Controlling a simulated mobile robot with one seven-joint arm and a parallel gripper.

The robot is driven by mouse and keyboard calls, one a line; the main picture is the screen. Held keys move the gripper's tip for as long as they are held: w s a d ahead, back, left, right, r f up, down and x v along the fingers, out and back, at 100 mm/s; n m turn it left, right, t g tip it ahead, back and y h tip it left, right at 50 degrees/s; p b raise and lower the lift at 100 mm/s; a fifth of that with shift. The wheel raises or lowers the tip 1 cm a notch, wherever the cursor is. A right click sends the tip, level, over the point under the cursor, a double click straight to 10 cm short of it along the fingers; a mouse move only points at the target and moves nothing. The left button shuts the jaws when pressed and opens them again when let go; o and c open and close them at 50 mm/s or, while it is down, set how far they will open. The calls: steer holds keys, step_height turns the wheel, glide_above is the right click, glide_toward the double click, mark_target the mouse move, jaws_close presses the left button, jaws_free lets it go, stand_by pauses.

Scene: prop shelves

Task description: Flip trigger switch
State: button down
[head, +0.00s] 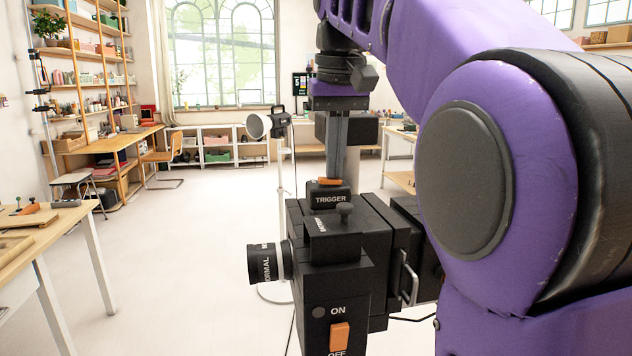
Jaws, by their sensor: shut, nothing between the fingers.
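The trigger switch is a small orange rocker (330,181) on a black block labelled TRIGGER (330,198). The block sits on top of a black box-shaped device (330,270) in the middle of the head view. My gripper (337,174) points straight down over the block, its long grey fingers shut with nothing between them. The fingertips are at or just behind the orange rocker; I cannot tell whether they touch it. The far side of the rocker is partly hidden.
The device has a lens-like dial (268,263) at left, an orange ON/OFF switch (339,337) in front and a metal handle (408,278) at right. A lamp on a stand (268,125) is behind. A wooden table (45,222) is at left. Open floor lies between.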

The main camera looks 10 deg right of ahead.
steer(key=shift+r+p, duration=1.3)
steer(key=shift+p, duration=0.25)
steer(key=shift+w+r, duration=0.1)
steer(key=shift+r, duration=2)
